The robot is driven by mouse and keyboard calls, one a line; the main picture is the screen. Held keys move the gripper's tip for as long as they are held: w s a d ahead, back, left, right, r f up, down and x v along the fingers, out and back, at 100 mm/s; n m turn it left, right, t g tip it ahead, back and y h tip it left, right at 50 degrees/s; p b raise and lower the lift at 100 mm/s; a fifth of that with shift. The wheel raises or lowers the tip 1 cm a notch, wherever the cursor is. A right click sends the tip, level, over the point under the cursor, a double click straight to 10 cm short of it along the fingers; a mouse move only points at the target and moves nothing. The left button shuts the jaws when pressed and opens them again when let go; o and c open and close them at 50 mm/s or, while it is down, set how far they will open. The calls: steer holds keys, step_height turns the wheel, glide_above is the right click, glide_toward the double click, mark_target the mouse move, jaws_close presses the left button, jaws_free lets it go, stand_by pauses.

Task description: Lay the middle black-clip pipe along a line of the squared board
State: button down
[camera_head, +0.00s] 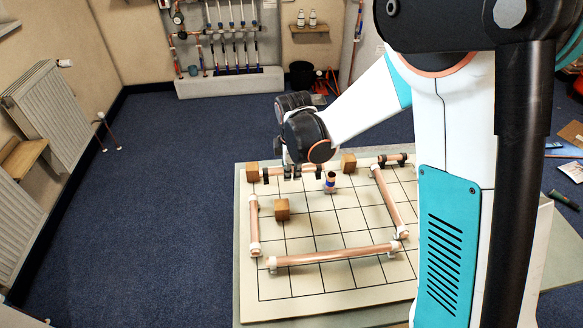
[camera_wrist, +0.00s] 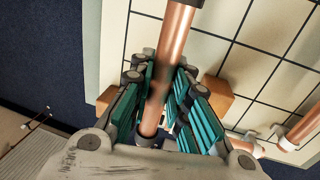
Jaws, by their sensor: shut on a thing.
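The copper pipe with black clips (camera_head: 276,172) lies crosswise near the far edge of the squared board (camera_head: 340,283) in the head view. My gripper (camera_head: 292,173) comes down on it from above and is shut around it. In the wrist view the pipe (camera_wrist: 172,45) runs between the teal-padded fingers of my gripper (camera_wrist: 165,85), with a dark clip near its lower end. The wrist hides part of the pipe in the head view. Whether the pipe touches the board or sits along a line, I cannot tell.
Copper pipes with white ends lie at the front (camera_head: 335,256), left (camera_head: 254,222) and right (camera_head: 388,200) of the board. Wooden blocks stand at the far left (camera_head: 252,172), far middle (camera_head: 348,163) and inside (camera_head: 282,209). A small banded fitting (camera_head: 331,182) is nearby.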

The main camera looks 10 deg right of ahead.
mark_target(291, 191)
steer(key=shift+f+b, duration=2.15)
steer(key=shift+f, duration=1)
steer(key=shift+f+b, duration=0.3)
steer(key=shift+f, duration=0.05)
steer(key=c, duration=1.4)
jaws_free()
steer(key=shift+c, duration=0.2)
steer(key=shift+r+p, duration=2.95)
steer(key=shift+r, duration=1.55)
